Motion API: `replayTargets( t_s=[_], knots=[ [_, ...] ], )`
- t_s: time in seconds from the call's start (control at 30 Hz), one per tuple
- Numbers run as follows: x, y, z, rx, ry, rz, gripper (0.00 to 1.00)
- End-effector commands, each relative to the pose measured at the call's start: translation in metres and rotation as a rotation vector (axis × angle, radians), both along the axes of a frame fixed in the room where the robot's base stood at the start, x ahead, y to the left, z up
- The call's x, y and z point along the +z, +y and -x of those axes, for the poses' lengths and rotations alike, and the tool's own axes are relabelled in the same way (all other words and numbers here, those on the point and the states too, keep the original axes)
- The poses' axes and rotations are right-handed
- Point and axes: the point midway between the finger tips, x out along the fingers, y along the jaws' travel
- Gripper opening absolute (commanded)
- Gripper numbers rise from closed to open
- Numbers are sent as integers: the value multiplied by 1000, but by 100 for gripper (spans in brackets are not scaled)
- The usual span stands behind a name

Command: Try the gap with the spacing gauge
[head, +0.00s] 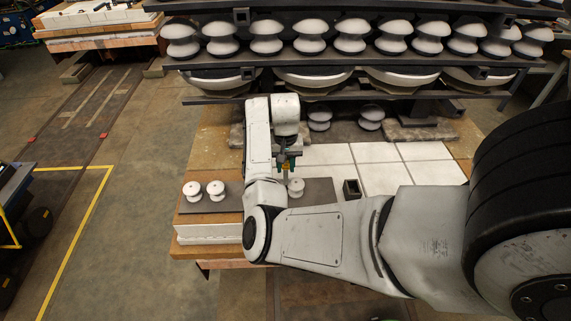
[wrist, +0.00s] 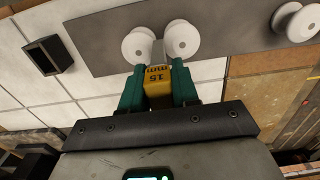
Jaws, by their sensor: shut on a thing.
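My gripper (wrist: 158,88) has green fingers and is shut on the yellow spacing gauge (wrist: 158,70), marked 15 mm. In the wrist view, two white insulators, one on the left (wrist: 138,46) and one on the right (wrist: 181,40), stand on a grey plate (wrist: 228,42) with a narrow gap between them. The gauge's grey far end points at this gap; I cannot tell whether it is inside or touches either insulator. In the head view, my gripper (head: 286,166) is over the plate (head: 320,190), beside one visible insulator (head: 296,187); my arm hides part of the plate.
Two more insulators (head: 193,190) (head: 216,189) stand at the plate's left end. A black open box (head: 352,189) stands on white tiles (head: 420,174) to the right. Racks of insulators (head: 350,36) rise close behind my arm. Bare floor (head: 110,235) lies to the left.

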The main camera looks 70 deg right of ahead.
Motion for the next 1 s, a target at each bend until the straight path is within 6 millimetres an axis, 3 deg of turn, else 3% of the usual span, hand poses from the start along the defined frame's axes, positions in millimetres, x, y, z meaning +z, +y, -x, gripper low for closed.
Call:
replayTargets(
  t_s=[1.0],
  knots=[
    [-10,0,0,0,1,0,0]
  ],
)
